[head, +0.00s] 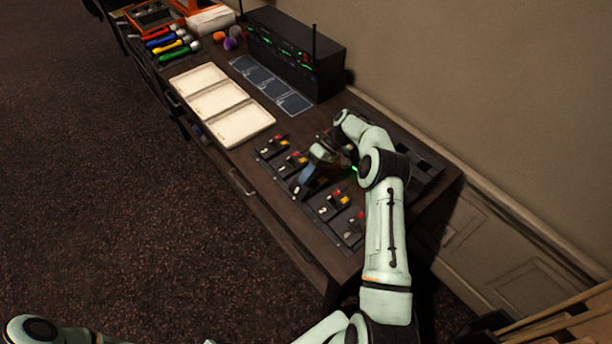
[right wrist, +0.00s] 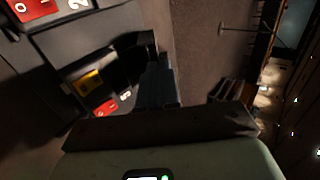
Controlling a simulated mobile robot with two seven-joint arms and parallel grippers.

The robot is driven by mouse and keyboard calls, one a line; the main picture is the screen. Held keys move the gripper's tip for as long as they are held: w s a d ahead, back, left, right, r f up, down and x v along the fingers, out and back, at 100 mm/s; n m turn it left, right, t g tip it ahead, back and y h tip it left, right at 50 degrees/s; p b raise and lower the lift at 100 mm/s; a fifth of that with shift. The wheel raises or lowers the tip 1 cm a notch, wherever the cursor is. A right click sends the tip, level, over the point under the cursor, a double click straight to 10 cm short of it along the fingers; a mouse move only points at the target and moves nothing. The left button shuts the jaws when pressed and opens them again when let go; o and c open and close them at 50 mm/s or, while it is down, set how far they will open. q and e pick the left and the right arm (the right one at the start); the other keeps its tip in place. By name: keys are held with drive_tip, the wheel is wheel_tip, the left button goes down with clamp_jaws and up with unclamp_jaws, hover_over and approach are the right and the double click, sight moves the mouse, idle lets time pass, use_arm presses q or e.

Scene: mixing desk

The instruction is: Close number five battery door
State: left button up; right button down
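A row of small dark battery units with red and yellow parts runs along the desk in the head view. A white 2 seems to show on one near unit (head: 331,205). The unit at the far left end (head: 272,147) has a number too small to read, so I cannot tell for sure which door is number five. My right gripper (head: 303,187) points down over the middle of the row and hides the unit beneath it. In the right wrist view, a dark finger (right wrist: 161,85) is beside a unit with yellow and red parts (right wrist: 92,82). The finger gap is unclear. My left gripper is out of view.
White sheets (head: 218,103) and dark cards (head: 270,84) lie left of the units. A black rack with green lights (head: 292,52) stands at the back, near the wall. Coloured tools (head: 172,43) lie at the far left. The floor in front is clear.

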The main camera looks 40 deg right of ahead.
drive_tip(key=shift+d+f+y, duration=0.3)
drive_tip(key=shift+d+y, duration=0.05)
drive_tip(key=shift+y, duration=0.35)
drive_tip(key=shift+d+f+y, duration=0.3)
drive_tip(key=shift+y, duration=0.4)
idle(6.3)
drive_tip(key=c, duration=1.2)
unclamp_jaws()
